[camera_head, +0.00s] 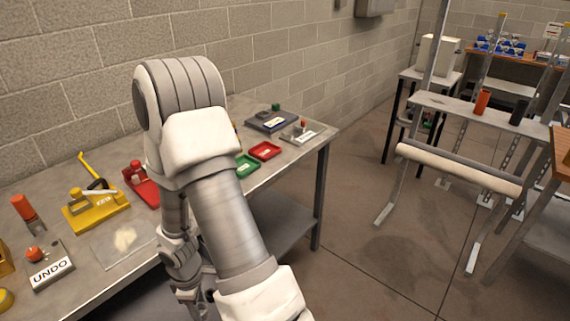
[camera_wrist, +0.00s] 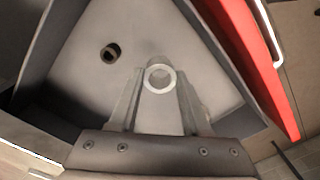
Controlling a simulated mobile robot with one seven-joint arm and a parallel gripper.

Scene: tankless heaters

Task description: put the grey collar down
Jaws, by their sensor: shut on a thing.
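The grey collar (camera_wrist: 160,90), a ring with an open bore, shows at the middle of the wrist view. My gripper (camera_wrist: 160,84) is shut on it, with one finger on each side. Below it lies a grey surface (camera_wrist: 85,85) with raised dark walls. I cannot tell whether the collar touches this surface. A small brownish ring or hole (camera_wrist: 110,52) is on the surface to the upper left, apart from the collar. In the head view my arm hides the collar and my fingers.
A red panel (camera_wrist: 258,60) borders the right of the wrist view. In the head view, the workbench (camera_head: 75,180) holds a yellow tool (camera_head: 95,207), an UNDO block (camera_head: 52,275), a green tray (camera_head: 247,166) and a red tray (camera_head: 265,151). Open floor (camera_head: 350,250) lies to the right.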

